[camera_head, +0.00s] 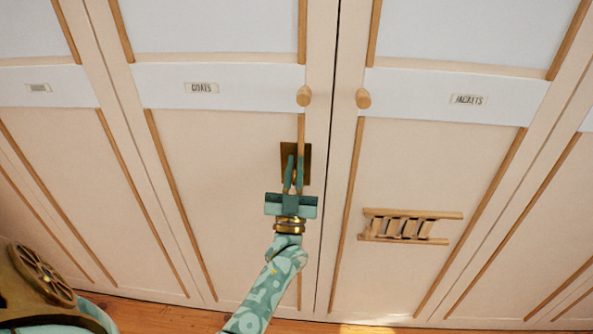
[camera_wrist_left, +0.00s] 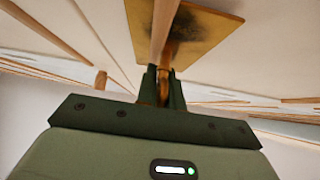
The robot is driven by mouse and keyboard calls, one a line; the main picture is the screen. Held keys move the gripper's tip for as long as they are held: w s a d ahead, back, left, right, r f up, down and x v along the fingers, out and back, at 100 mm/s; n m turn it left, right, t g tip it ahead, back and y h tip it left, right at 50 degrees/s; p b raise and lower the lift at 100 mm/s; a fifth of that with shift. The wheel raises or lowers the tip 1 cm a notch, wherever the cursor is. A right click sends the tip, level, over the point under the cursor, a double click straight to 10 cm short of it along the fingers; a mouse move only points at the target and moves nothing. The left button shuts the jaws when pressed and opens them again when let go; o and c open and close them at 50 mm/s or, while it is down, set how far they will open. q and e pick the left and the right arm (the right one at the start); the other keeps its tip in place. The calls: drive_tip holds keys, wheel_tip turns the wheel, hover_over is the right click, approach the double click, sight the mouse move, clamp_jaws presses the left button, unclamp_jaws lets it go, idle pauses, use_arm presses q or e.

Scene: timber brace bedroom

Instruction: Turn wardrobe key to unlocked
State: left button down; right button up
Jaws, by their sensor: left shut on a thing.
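The wardrobe (camera_head: 200,165) has cream doors with a brass lock plate (camera_head: 307,160) on the door labelled COATS. My left gripper (camera_head: 293,170) reaches up to the plate from below, its fingers in front of it. In the left wrist view the gripper (camera_wrist_left: 163,85) is shut on the brass key (camera_wrist_left: 164,92), which shows between the fingers just in front of the plate (camera_wrist_left: 190,35). Most of the key is hidden by the fingers, so I cannot tell its angle. My right gripper is not in view.
Round wooden knobs sit above the plate, one on the COATS door (camera_head: 303,96) and one on the JACKETS door (camera_head: 363,98). A small wooden ladder-like rack (camera_head: 410,226) is on the JACKETS door. Wooden floor (camera_head: 160,318) shows at the bottom.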

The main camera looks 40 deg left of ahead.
use_arm(q)
drive_tip(key=shift+f+n+g+y, duration=0.1)
drive_tip(key=shift+n+g+y, duration=0.2)
drive_tip(key=shift+n+y, duration=0.3)
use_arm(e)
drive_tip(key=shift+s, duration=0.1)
use_arm(q)
drive_tip(key=c, duration=1.6)
unclamp_jaws()
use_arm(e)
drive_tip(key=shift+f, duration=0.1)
